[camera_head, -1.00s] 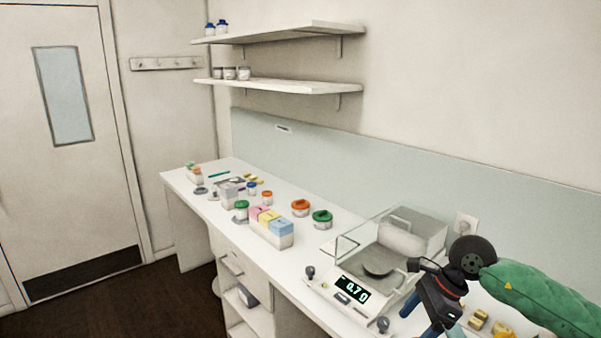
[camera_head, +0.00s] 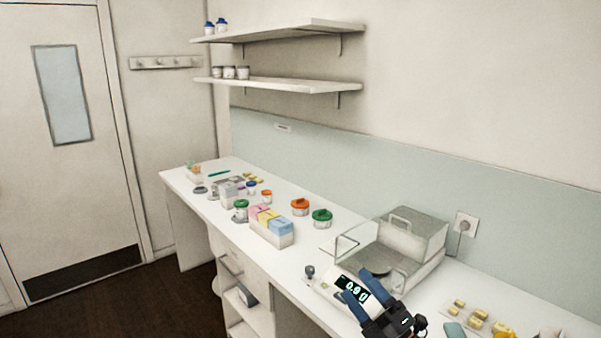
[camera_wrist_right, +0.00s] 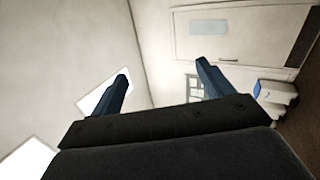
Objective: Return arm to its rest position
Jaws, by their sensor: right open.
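My right gripper (camera_head: 366,286) shows at the bottom right of the head view, in front of the scale (camera_head: 392,262) and over part of its display. Its two blue fingers are spread apart with nothing between them. The same open fingers show in the right wrist view (camera_wrist_right: 163,72), with wall and a door beyond them. The scale's display is lit and partly covered by a finger; it seems to read 0.9 g. My left gripper is not in the head view.
The white bench (camera_head: 300,262) carries a box of pink, yellow and blue packs (camera_head: 272,228), jars with orange (camera_head: 300,205) and green (camera_head: 322,216) lids, and small yellow blocks (camera_head: 478,314) at right. Two wall shelves (camera_head: 285,86) hang above. Open floor (camera_head: 120,305) lies at left.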

